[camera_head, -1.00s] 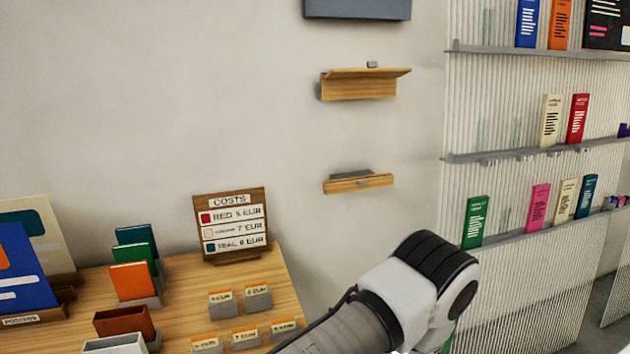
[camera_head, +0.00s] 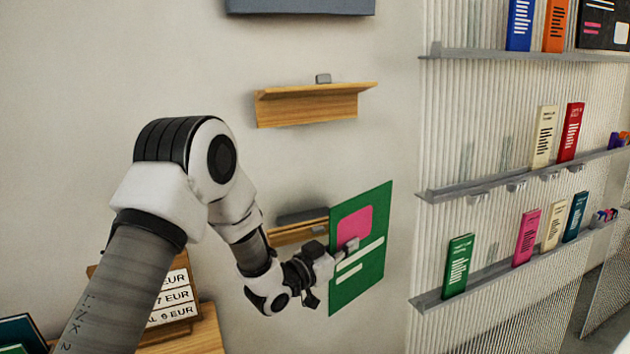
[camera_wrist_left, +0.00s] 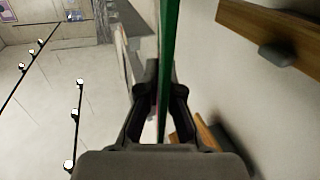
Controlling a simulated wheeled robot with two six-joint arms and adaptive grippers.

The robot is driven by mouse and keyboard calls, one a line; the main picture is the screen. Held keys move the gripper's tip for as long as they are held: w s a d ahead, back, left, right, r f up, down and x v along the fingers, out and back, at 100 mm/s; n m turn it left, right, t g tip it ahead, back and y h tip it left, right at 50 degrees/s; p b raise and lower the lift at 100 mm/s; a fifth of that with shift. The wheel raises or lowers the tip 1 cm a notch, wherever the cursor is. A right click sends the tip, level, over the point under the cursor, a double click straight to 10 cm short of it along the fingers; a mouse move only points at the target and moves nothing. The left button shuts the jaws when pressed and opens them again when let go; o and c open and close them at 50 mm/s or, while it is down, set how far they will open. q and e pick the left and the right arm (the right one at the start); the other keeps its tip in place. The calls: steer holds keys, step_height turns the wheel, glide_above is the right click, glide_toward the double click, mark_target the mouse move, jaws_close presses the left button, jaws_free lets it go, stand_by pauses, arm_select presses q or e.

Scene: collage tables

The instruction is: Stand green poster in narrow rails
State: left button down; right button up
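The green poster (camera_head: 362,273), with a pink block and white bars, is upright in front of the wall in the head view. My left gripper (camera_head: 345,252) is shut on its left side; in the left wrist view the poster (camera_wrist_left: 168,60) shows edge-on between the two fingers (camera_wrist_left: 161,108). Two wooden wall ledges show in the head view: an upper one (camera_head: 310,108) and a lower one (camera_head: 290,236), which the poster and gripper partly hide. The poster appears in front of the lower ledge's right end; I cannot tell whether they touch. My right gripper is not in view.
A ribbed panel with grey shelves (camera_head: 520,170) and several small books stands at the right. A dark grey box (camera_head: 300,5) is above the ledges. A costs sign (camera_head: 172,300) on the wooden table (camera_head: 208,335) is partly behind my left arm.

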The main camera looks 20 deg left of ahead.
arm_select(q)
steer(key=s+a+r+m+g+h+p, duration=0.1)
steer(key=s+a+r+m+g+h, duration=0.15)
steer(key=r, duration=0.65)
steer(key=s+a+r+m+g+h+p, duration=0.15)
steer(key=a+r, duration=0.25)
steer(key=r, duration=0.5)
steer(key=w+a+f+t+p, duration=0.1)
steer(key=w+a+p, duration=0.3)
steer(key=w+a, duration=0.5)
steer(key=shift+w+n+h, duration=0.3)
steer(key=shift+w, duration=0.05)
steer(key=shift+f, duration=0.1)
steer(key=shift+s+a+p, duration=0.1)
steer(key=shift+s+p, duration=0.05)
steer(key=shift+p, duration=0.15)
